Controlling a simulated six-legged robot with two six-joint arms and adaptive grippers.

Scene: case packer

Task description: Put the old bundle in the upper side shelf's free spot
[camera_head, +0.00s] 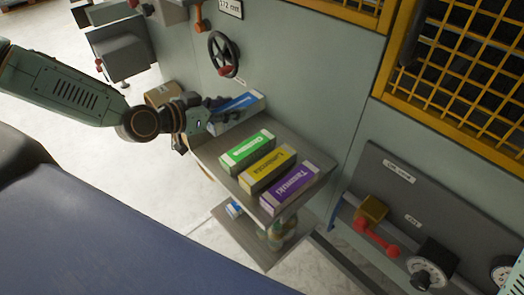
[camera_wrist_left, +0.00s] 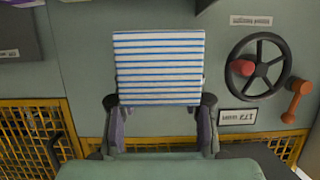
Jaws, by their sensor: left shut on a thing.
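My left gripper (camera_head: 214,112) is shut on a blue and white bundle (camera_head: 238,108) at the back left end of the upper side shelf (camera_head: 213,152). In the left wrist view the bundle (camera_wrist_left: 158,68) shows a white face with blue stripes, squarely between the two fingers (camera_wrist_left: 160,120). I cannot tell whether its underside touches the shelf. On the same shelf, a green bundle (camera_head: 247,149), a yellow bundle (camera_head: 268,169) and a purple bundle (camera_head: 290,188) lie in a row to its front right. My right gripper is not in view.
A lower shelf (camera_head: 250,248) holds a small blue and white item (camera_head: 234,208) and several cans (camera_head: 280,232). A handwheel (camera_head: 223,54) sticks out of the machine wall above the held bundle. A brown box (camera_head: 162,93) is behind my left wrist. A control panel (camera_head: 420,215) stands right.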

